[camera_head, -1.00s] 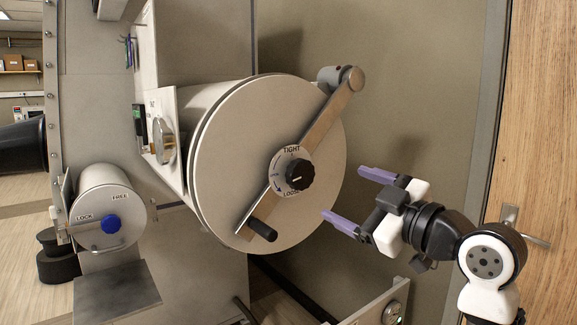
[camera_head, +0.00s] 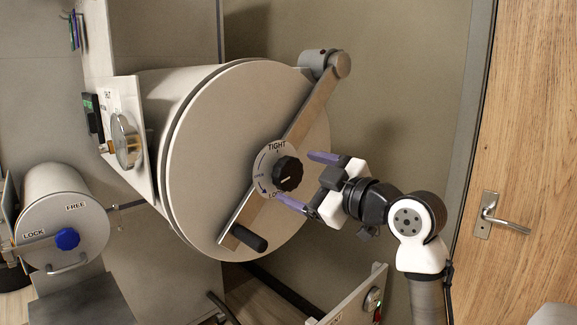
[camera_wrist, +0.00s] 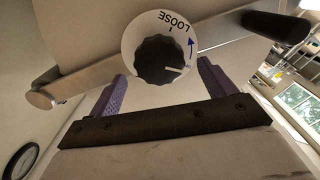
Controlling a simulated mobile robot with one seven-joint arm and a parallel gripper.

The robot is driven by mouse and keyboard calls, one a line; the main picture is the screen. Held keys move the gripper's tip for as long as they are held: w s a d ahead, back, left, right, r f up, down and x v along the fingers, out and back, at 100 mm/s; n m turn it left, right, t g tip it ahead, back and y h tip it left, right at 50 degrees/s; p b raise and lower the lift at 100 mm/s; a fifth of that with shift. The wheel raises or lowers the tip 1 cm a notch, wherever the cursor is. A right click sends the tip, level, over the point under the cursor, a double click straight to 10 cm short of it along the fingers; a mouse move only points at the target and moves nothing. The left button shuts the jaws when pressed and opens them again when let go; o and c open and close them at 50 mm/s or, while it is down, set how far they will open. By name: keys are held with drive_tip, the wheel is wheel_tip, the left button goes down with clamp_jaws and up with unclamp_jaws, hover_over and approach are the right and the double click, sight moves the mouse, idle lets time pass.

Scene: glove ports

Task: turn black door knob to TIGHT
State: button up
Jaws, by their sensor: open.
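The black knob (camera_head: 288,173) sits on a round white dial plate (camera_head: 262,180) on the big round door (camera_head: 200,160). TIGHT is printed above it and LOOSE below. Its white mark points roughly left, between the two words. In the wrist view, the knob (camera_wrist: 163,60) appears with LOOSE above it and its mark pointing right; TIGHT is hidden.
A diagonal metal bar (camera_head: 312,106) with a black handle (camera_head: 249,238) crosses the door behind the knob. A smaller cylinder with a blue knob (camera_head: 67,239) is lower left. A wooden door (camera_head: 525,130) stands at right.

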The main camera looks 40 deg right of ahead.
sight(292, 174)
drive_tip(key=shift+w+a+p, duration=0.2)
drive_tip(key=shift+w+p, duration=0.25)
drive_tip(key=shift+w, duration=1.7)
drive_tip(key=shift+c, duration=0.3)
drive_tip(key=c, duration=0.9)
